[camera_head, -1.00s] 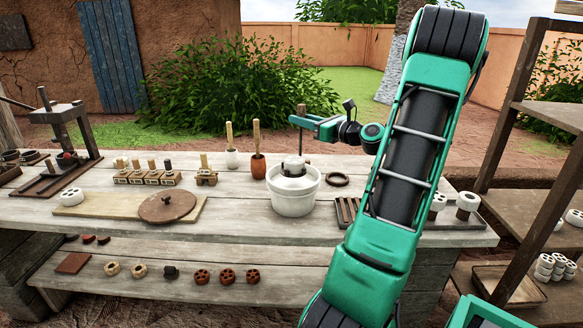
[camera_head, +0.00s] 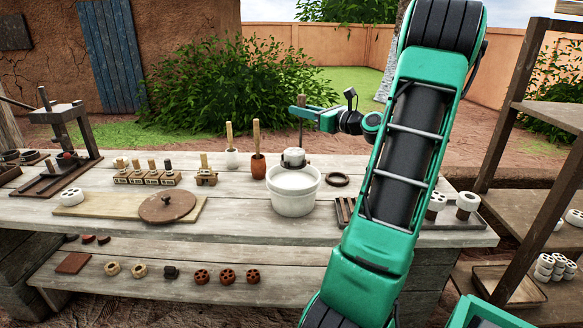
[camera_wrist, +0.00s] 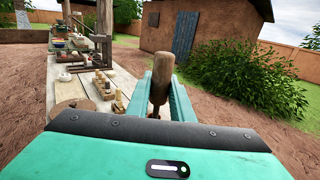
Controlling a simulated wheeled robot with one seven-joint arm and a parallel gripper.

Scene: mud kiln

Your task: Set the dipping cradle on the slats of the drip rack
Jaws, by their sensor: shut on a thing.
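My gripper (camera_head: 303,112) is shut on the wooden handle of the dipping cradle (camera_head: 301,127), whose thin rod hangs down above the white bucket (camera_head: 293,203). The handle also stands upright between the fingers in the wrist view (camera_wrist: 161,78). At the cradle's lower end a pale round piece (camera_head: 293,155) shows at about the height of the bucket's back rim. I cannot tell if the cradle's bottom is clear of the rim. The drip rack (camera_head: 344,208) lies on the bench right of the bucket, with dark slats; my arm hides much of it.
A round brown lid (camera_head: 167,207) lies on a board. White pieces (camera_head: 467,202) stand at the right.

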